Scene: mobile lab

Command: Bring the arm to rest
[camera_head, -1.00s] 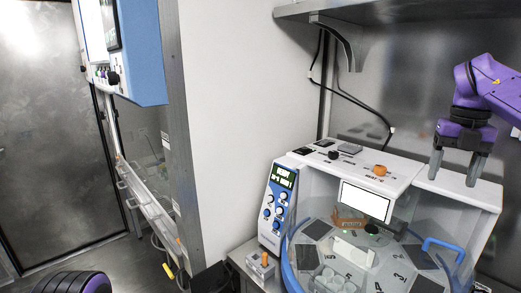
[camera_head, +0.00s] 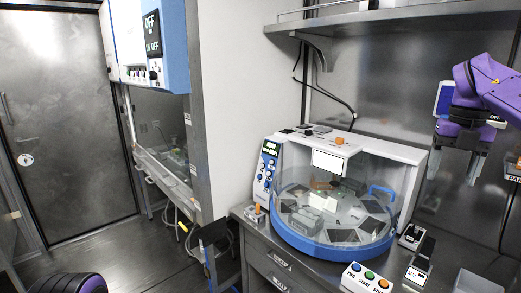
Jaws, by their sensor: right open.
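My right gripper (camera_head: 456,167) hangs at the upper right on its purple arm. Its two grey fingers point down and stand apart, with nothing between them. It appears to the right of the white and blue machine (camera_head: 405,153) on the counter, in front of the metal back wall. A purple and black round part of my own body shows at the bottom left; my left gripper does not show.
The machine has a clear round cover with a blue rim (camera_head: 340,250). A box with coloured buttons (camera_head: 367,279) and small devices (camera_head: 420,260) stand at the counter's front right. A shelf (camera_head: 370,22) runs above. Open floor (camera_head: 140,250) lies at the left.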

